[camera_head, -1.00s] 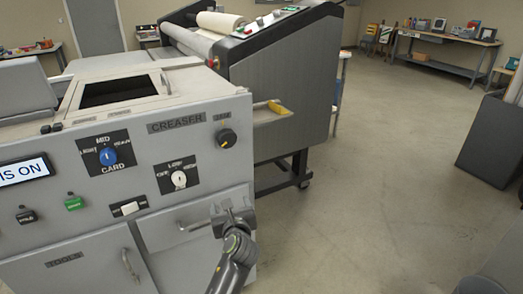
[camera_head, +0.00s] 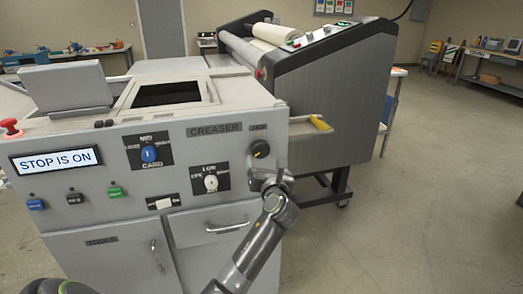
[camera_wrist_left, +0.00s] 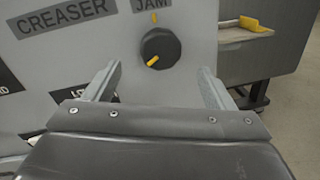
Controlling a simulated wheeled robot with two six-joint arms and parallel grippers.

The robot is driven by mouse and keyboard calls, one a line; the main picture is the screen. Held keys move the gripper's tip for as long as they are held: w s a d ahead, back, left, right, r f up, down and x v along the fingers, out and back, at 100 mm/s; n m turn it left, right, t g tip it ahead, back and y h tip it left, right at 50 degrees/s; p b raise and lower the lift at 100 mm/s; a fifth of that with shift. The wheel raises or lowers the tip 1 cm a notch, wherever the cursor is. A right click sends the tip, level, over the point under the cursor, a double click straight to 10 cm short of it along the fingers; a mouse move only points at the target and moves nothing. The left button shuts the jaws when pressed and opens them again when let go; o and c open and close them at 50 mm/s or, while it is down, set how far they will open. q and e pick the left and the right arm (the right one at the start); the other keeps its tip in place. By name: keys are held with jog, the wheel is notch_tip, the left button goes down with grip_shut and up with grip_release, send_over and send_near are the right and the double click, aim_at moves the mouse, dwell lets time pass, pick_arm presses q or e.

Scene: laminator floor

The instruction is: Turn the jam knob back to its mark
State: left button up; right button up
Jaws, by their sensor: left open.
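The jam knob (camera_head: 260,149) is a round black dial at the upper right of the creaser's grey front panel. In the left wrist view the knob (camera_wrist_left: 160,48) has a yellow pointer aimed down and to the left. A small yellow mark (camera_wrist_left: 154,17) sits above the knob, under the JAM label, and the pointer is turned away from it. My left gripper (camera_wrist_left: 160,72) is open and empty, its two fingers apart below and either side of the knob. In the head view my left gripper (camera_head: 271,182) is just below the knob. My right gripper is not in view.
The creaser's display (camera_head: 56,160) reads STOP IS ON, and a red button (camera_head: 11,127) is at its left. A tray with a yellow piece (camera_head: 320,123) juts out right.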

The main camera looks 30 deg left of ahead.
aim_at(261, 151)
pick_arm(q)
jog(key=x, duration=0.8)
jog(key=shift+w+a, duration=0.15)
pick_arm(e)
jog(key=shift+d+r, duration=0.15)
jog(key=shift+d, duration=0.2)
pick_arm(q)
jog(key=c, duration=1)
